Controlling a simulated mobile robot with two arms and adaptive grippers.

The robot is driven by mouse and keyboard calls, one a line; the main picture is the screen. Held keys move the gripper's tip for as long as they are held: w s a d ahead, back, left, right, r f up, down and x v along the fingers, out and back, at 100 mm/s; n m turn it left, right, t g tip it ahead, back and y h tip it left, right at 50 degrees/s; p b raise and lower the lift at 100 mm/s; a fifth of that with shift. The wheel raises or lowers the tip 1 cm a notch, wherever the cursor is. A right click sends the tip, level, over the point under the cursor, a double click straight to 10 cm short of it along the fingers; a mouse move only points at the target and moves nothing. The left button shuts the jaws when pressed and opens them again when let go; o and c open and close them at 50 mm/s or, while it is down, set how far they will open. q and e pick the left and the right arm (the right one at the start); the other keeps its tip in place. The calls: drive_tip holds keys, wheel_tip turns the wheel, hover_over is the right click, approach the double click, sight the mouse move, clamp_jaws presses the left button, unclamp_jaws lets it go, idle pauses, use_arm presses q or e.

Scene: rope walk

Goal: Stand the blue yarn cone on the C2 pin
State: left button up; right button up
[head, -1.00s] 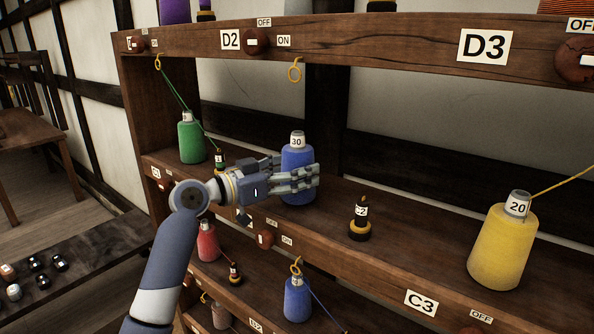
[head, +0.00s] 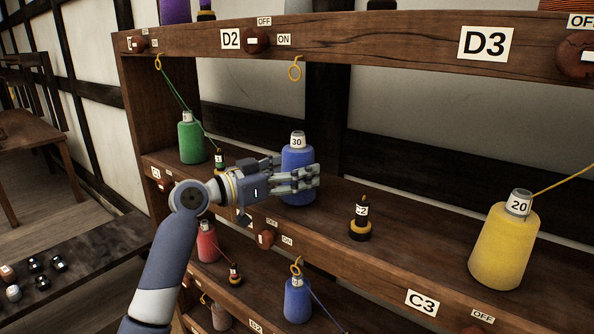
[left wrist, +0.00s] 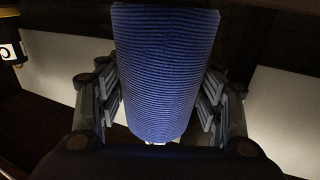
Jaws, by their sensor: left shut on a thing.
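The blue yarn cone (head: 297,160), with a white top marked 30, is upright at the middle shelf. My left gripper (head: 300,181) is shut around its side. In the left wrist view the blue yarn cone (left wrist: 165,70) fills the middle between the two fingers. The C2 pin (head: 361,217), a black peg on a yellow and black base, stands bare on the shelf to the right of the cone. It seems to show in part at the left edge of the left wrist view (left wrist: 10,48). Whether the cone's bottom touches the shelf is hard to tell. My right gripper is out of view.
A green cone (head: 191,141) with a thread stands at left on the same shelf, and a yellow cone (head: 503,247) at right. A yellow hook (head: 295,70) hangs above. Red and blue cones (head: 297,300) stand on the shelf below. The shelf around the C2 pin is clear.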

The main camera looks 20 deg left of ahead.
use_arm(q)
drive_tip(key=shift+f+b, duration=0.3)
drive_tip(key=shift+f, duration=0.05)
drive_tip(key=o, duration=0.9)
drive_tip(key=shift+f, duration=0.1)
drive_tip(key=shift+b+v, duration=0.8)
drive_tip(key=shift+v, duration=1.55)
drive_tip(key=b+v, duration=0.2)
drive_tip(key=v, duration=0.4)
drive_tip(key=shift+s+a, duration=0.1)
drive_tip(key=shift+s, duration=0.05)
